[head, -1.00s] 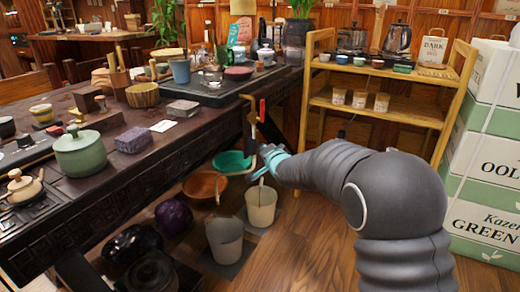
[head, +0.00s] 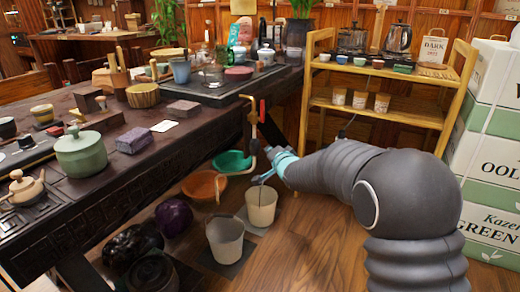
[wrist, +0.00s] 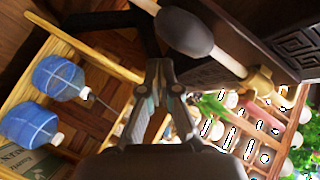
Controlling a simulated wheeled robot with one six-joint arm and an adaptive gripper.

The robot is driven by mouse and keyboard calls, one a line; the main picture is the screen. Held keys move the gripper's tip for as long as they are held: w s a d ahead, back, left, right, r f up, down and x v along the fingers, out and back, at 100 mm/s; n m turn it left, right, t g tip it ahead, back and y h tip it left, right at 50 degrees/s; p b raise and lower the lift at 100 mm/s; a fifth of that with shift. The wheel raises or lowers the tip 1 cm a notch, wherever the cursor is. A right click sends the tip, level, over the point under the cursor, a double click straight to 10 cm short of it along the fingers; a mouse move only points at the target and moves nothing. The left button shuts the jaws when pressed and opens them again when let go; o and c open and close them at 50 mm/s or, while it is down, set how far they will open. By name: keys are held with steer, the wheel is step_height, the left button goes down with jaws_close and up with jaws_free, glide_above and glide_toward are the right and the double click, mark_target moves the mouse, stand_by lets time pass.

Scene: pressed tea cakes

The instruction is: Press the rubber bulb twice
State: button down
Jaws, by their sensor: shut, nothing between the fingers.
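The dark rubber bulb (wrist: 187,32) shows in the wrist view, close by at the top, slanted, with a pale tube (wrist: 230,63) leading to a brass fitting (wrist: 258,82). My gripper (wrist: 160,64) points up towards the bulb, its fingertips together and empty, a little below and left of it in that picture. I cannot tell whether they touch it. In the head view my gripper (head: 262,178) is beside the table's right end, below the red-handled fitting (head: 262,111). I cannot make out the bulb clearly there.
The dark carved table (head: 110,190) holds tea ware. A wooden shelf (head: 385,112) and stacked boxes (head: 492,160) stand right.

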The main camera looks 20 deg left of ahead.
steer(key=shift+s+d+p, duration=0.2)
steer(key=shift+d+p, duration=0.35)
steer(key=shift+d, duration=1.95)
steer(key=d+p, duration=0.3)
steer(key=p, duration=0.4)
steer(key=shift+s+d, duration=0.15)
steer(key=shift+d, duration=0.25)
steer(key=shift+a, duration=0.15)
steer(key=a, duration=0.8)
steer(key=shift+w+a+b, duration=0.25)
steer(key=shift+w+b, duration=0.05)
steer(key=shift+w, duration=0.05)
steer(key=shift+a, duration=0.1)
stand_by(1.1)
